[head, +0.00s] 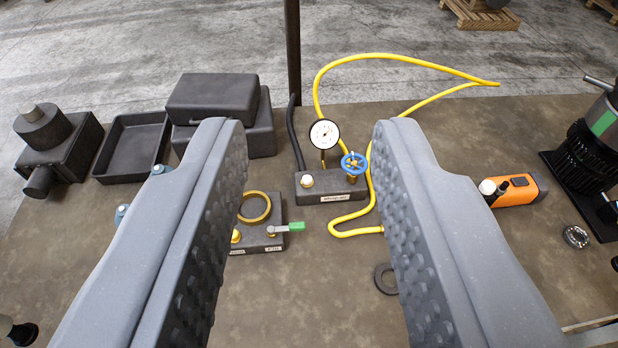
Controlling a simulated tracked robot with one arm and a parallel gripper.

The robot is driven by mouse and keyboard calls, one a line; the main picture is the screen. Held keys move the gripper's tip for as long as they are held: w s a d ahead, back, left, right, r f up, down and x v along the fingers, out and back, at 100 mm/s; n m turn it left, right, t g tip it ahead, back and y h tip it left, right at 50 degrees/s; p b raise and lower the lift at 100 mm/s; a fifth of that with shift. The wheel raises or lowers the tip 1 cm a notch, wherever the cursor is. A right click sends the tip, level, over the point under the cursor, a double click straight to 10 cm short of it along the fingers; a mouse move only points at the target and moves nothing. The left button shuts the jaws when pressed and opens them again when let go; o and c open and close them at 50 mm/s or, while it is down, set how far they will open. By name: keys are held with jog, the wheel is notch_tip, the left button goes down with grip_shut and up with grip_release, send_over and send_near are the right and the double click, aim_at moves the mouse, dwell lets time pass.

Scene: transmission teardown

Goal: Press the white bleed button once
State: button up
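A small round white button (307,181) sits on the left part of a dark block (331,190). The block also carries a round pressure gauge (324,134) and a blue handwheel (354,164), and a label on its front is too small to read. My gripper (310,136) is open and empty, its two broad grey fingers wide apart on either side of the view. The button shows in the gap between the fingers, beyond and below them, and nothing touches it.
A yellow hose (350,232) curls around the gauge block. A black case, tray and orange tool (519,190) stand further out. The near middle bench is mostly clear.

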grip_shut()
dwell(1.4)
